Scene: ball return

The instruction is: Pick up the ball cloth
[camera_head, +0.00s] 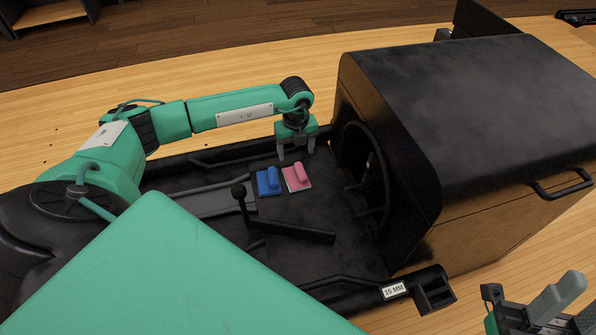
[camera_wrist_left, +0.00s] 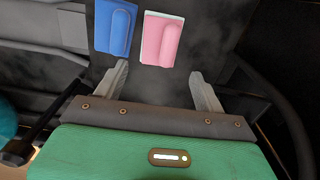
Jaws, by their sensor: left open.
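Two small folded cloth-like pieces lie side by side on the black tray of the ball return; I cannot tell which is the ball cloth. The blue piece (camera_head: 268,182) is on the left and the pink piece (camera_head: 298,177), with a pale edge, is on the right. My left gripper (camera_head: 296,153) is open and empty, pointing down just behind the pink piece. In the left wrist view the pink piece (camera_wrist_left: 163,40) lies beyond the gap between the fingertips (camera_wrist_left: 159,72), and the blue piece (camera_wrist_left: 115,28) lies beyond the left finger. My right gripper (camera_head: 552,303) shows partly at the lower right.
A black lever with a round knob (camera_head: 238,191) stands in front of the pieces. The ball return's large black hood (camera_head: 460,100), with a round opening, rises to the right. A label reading 15 MM (camera_head: 394,291) is on the tray's front edge. Wooden floor surrounds it.

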